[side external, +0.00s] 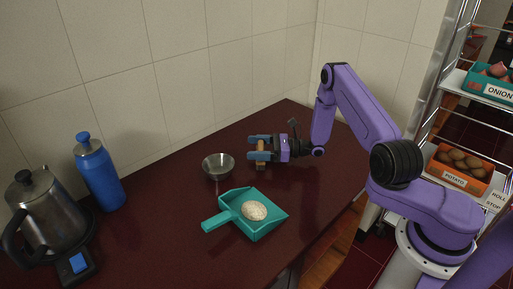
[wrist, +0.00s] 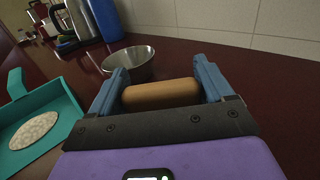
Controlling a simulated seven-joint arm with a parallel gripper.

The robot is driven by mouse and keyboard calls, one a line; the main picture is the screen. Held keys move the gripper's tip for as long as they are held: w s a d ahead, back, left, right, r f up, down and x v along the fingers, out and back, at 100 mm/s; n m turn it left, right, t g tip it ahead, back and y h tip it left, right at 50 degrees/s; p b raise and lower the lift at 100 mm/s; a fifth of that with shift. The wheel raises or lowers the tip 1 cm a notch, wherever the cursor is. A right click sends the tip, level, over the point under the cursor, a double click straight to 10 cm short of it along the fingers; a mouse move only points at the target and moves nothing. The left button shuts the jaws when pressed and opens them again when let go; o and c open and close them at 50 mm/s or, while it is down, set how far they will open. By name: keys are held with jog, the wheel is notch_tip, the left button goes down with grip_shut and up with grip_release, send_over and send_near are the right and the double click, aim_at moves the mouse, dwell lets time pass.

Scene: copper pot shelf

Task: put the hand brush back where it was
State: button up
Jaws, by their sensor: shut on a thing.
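My gripper (side external: 256,148) is at the back of the dark red counter, its blue fingers pointing left. It is shut on a tan, rounded, wooden-looking piece, which seems to be the hand brush (side external: 262,162). In the wrist view the brush (wrist: 160,93) lies crosswise between the two fingers; its bristles cannot be made out. A teal dustpan (side external: 217,218) lies on the counter in front and to the left of my gripper. A pale speckled oval thing (side external: 254,210) lies in the pan.
A small metal bowl (side external: 218,168) stands just left of my gripper. A blue bottle (side external: 97,175) and a steel kettle (side external: 45,215) stand at the far left. A tiled wall is behind. The counter right of the dustpan is clear; a shelf with crates is at right.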

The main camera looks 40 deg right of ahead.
jog(key=shift+f, duration=0.1)
jog(key=o, duration=1)
